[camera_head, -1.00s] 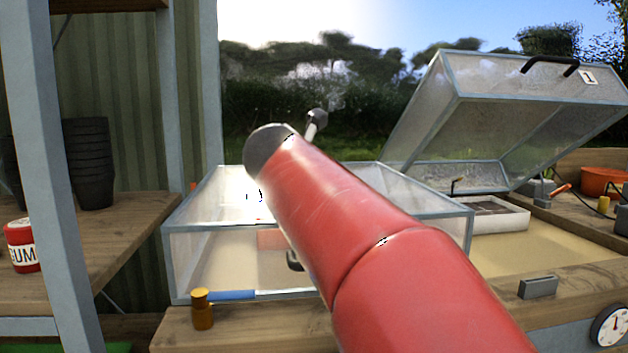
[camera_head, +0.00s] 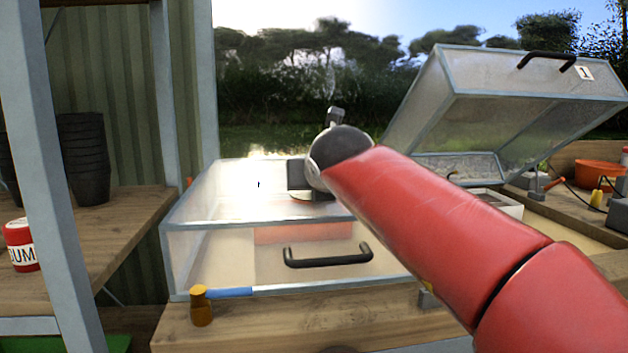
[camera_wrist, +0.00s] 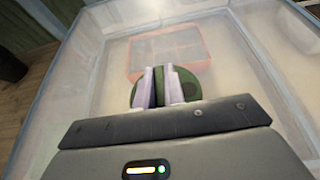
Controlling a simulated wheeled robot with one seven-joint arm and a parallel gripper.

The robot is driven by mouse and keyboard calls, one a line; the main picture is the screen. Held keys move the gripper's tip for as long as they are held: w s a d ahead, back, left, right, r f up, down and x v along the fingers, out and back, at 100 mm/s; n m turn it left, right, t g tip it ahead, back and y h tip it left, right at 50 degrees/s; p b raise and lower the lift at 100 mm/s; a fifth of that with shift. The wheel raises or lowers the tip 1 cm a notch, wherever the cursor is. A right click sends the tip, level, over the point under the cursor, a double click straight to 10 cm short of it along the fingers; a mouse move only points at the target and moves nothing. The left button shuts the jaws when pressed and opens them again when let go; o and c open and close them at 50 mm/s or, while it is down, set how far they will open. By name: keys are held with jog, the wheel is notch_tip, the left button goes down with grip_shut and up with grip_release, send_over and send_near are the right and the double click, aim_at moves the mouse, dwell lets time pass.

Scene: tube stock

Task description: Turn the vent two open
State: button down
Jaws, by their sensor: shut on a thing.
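A closed glazed frame (camera_head: 200,243) stands at centre left with a black handle (camera_head: 328,257) on its front. A round green vent disc (camera_wrist: 204,87) with an upright grip lies on its clear lid (camera_wrist: 232,60). My gripper (camera_wrist: 160,72) is above the vent, its two pale fingers shut on the dark green grip between them. The fingers hide part of the disc. In the head view my gripper is small and dark on the lid, partly behind my red arm. How far the vent is turned cannot be told.
A second frame's lid (camera_head: 545,105), marked 1, stands raised at the right. A blue-handled tool (camera_head: 230,293) and an amber bottle (camera_head: 202,308) are at the front ledge. A reddish box (camera_wrist: 165,50) shows under the glass. Black pots (camera_head: 85,160) stand on the left shelf.

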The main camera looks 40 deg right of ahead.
jog(key=c, duration=1.5)
grip_release()
jog(key=v, duration=0.8)
